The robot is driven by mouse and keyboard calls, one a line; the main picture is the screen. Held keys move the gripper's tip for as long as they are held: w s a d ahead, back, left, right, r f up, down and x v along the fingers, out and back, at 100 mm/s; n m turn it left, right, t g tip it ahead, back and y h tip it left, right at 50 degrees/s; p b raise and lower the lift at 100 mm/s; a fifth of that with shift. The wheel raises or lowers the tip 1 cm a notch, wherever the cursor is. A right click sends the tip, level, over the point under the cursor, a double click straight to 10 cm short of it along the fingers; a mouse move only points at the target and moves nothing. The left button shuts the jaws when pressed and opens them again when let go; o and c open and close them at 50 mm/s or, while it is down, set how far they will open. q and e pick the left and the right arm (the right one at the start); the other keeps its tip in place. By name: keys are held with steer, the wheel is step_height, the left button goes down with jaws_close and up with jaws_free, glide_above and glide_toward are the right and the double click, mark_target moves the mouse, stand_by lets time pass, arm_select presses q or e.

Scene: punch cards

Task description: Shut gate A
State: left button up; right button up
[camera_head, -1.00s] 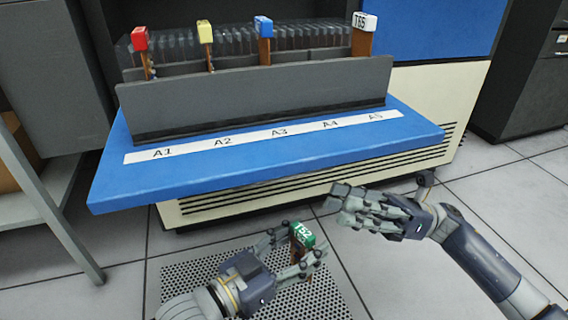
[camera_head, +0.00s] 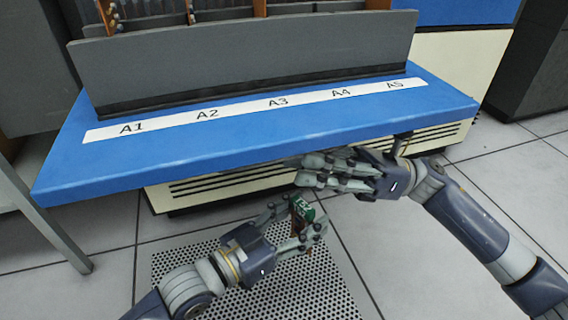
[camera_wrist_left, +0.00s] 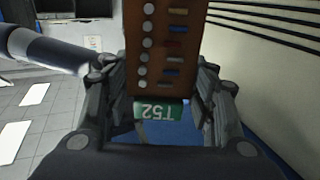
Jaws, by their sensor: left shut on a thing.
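A long grey upright panel (camera_head: 245,60) stands along the front of the card rack, above the blue ledge; I cannot tell whether it is gate A. A white strip (camera_head: 240,109) on the ledge reads A1 to A5. My left gripper (camera_head: 298,224) is shut on a brown card with a green top labelled T52 (camera_head: 303,208), in front of and below the ledge. The left wrist view shows the card's brown face (camera_wrist_left: 168,45) with coloured bars between the fingers. My right gripper (camera_head: 318,172) is just beyond the left one, near the ledge's front edge; its finger opening is unclear.
The blue ledge (camera_head: 130,160) juts toward me above a cream vented cabinet (camera_head: 455,85). Several brown cards stand behind the panel, their tops cut off by the view. A grey table frame (camera_head: 45,225) is at left. Open tiled floor (camera_head: 440,240) lies at right.

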mark_target(294, 158)
steer(key=shift+b+x, duration=0.6)
steer(key=shift+x, duration=1.7)
steer(key=shift+c, duration=0.2)
jaws_close()
